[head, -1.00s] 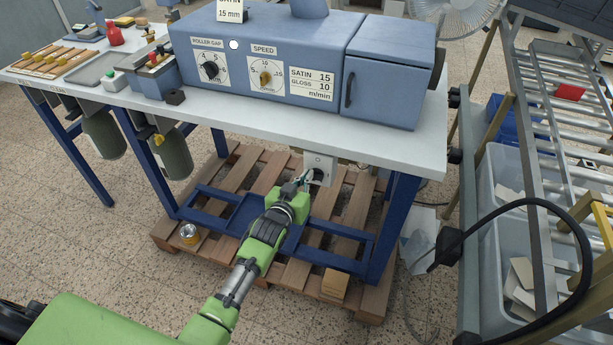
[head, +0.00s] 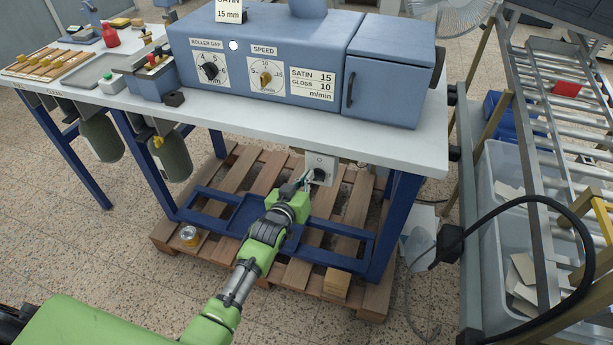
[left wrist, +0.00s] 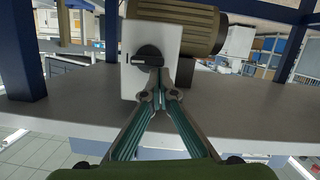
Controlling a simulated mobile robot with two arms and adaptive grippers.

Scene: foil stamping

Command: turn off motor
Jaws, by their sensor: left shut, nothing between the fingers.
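A pale switch box (head: 321,160) with a dark rotary knob (head: 320,176) hangs under the front edge of the bench. In the left wrist view the box (left wrist: 133,42) carries the black knob (left wrist: 150,54), whose bar lies roughly level. A brownish ribbed motor (left wrist: 195,28) sits behind the box. My left gripper (head: 306,181) is at the front of the box, and its fingers (left wrist: 166,84) are shut and empty. The tips are right by the knob; I cannot tell whether they touch it. My right gripper is not in view.
The blue machine (head: 260,60) stands on the white bench top (head: 405,145). Blue bench legs and a cross frame (head: 345,262) surround my left arm's reach, above a wooden pallet (head: 270,170). A can (head: 189,236) stands on the pallet. A roller conveyor (head: 560,130) is at right.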

